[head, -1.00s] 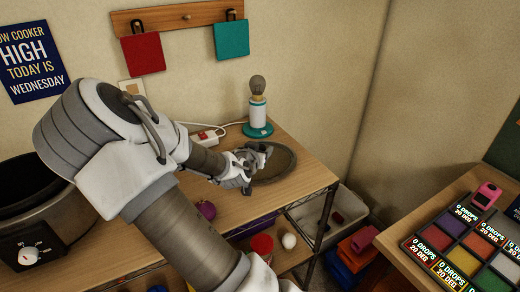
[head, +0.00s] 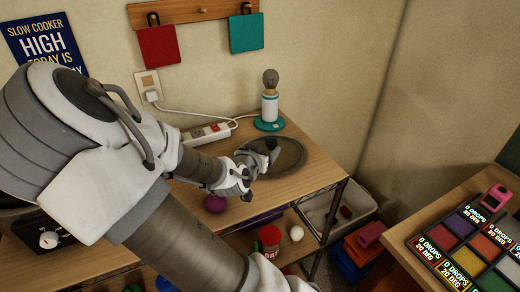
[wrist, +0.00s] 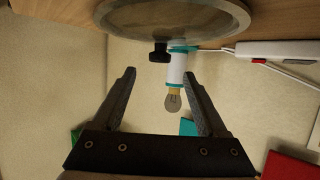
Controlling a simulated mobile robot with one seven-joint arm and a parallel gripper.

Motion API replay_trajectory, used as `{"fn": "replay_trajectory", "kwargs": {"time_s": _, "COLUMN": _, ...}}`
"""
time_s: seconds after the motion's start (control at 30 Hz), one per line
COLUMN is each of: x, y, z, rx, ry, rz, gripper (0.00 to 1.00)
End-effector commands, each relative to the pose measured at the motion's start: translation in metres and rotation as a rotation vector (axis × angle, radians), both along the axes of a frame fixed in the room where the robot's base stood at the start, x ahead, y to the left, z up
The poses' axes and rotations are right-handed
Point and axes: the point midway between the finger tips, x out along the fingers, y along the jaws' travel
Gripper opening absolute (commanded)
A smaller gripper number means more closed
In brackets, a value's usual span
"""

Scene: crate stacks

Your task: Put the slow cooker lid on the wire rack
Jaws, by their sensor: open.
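The slow cooker lid (head: 289,157) is a dark, round disc with a paler rim, lying on the wooden top, right of my arm. In the wrist view its rim and underside edge (wrist: 205,22) fill the top, with a black knob (wrist: 159,52) below. My gripper (head: 257,163) is at the lid's near left side in the head view. In the wrist view my gripper (wrist: 161,74) is open, with nothing between its fingers; the knob lies beyond the gap. The wooden top sits on a black wire-framed shelf unit (head: 335,212); I cannot make out a separate wire rack.
A lamp with a bare bulb (head: 269,108) stands close behind the lid, beside a power strip (head: 206,134). The slow cooker (head: 48,238) is mostly hidden by my arm. A colored block tray (head: 470,240) is at right.

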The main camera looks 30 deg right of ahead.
Motion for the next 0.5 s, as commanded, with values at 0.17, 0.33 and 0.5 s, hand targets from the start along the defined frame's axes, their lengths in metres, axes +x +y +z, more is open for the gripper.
{"fn": "replay_trajectory", "kwargs": {"time_s": 0.17, "x": -0.014, "y": 0.017, "z": 0.011, "rx": 0.0, "ry": 0.001, "rz": 0.003, "gripper": 0.76}}
{"fn": "replay_trajectory", "kwargs": {"time_s": 0.33, "x": -0.022, "y": 0.024, "z": 0.014, "rx": 0.0, "ry": 0.0, "rz": 0.0, "gripper": 0.76}}
{"fn": "replay_trajectory", "kwargs": {"time_s": 0.5, "x": -0.027, "y": 0.031, "z": 0.003, "rx": 0.061, "ry": 0.035, "rz": 0.004, "gripper": 0.76}}
